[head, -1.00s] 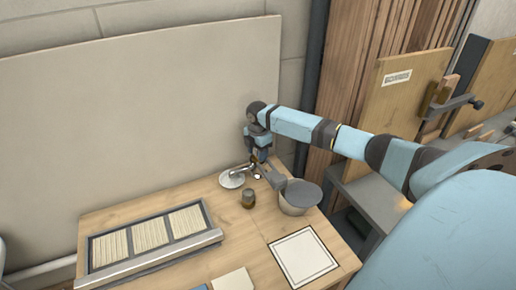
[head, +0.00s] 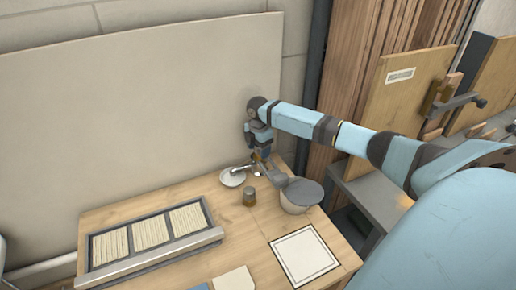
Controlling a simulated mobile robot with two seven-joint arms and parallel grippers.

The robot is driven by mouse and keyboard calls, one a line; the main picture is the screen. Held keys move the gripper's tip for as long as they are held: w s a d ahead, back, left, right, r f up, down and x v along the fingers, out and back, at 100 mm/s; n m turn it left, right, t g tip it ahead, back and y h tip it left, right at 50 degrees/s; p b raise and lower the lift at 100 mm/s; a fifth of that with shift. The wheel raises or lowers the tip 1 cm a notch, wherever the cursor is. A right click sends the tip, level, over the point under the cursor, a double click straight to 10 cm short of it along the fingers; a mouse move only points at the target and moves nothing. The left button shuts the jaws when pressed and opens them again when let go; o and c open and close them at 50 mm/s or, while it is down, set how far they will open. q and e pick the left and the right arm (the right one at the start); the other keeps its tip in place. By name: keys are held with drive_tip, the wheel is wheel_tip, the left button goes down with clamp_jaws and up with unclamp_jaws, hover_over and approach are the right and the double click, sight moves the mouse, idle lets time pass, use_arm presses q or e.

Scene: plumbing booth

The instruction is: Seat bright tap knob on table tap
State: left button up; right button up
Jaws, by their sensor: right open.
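The table tap (head: 233,178) stands near the back edge of the wooden table, with a pale round base and a silvery spout. My right gripper (head: 260,170) is open and points down over the right side of the tap, very close to it. A small bright spot (head: 257,174) shows by its fingertips; it may be the tap knob, but it is too small to tell whether it sits on the tap. My left gripper is not in view.
A small brownish cup (head: 249,197) stands in front of the tap. A grey-topped bowl (head: 301,195) stands close on the right. A divided tray (head: 215,235) lies at left and a white framed square (head: 304,257) at front right. A wall panel (head: 140,100) rises behind.

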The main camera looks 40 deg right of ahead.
wheel_tip(320, 180, up, 13)
drive_tip(key=shift+r+p, duration=0.15)
drive_tip(key=shift+p, duration=0.15)
idle(0.5)
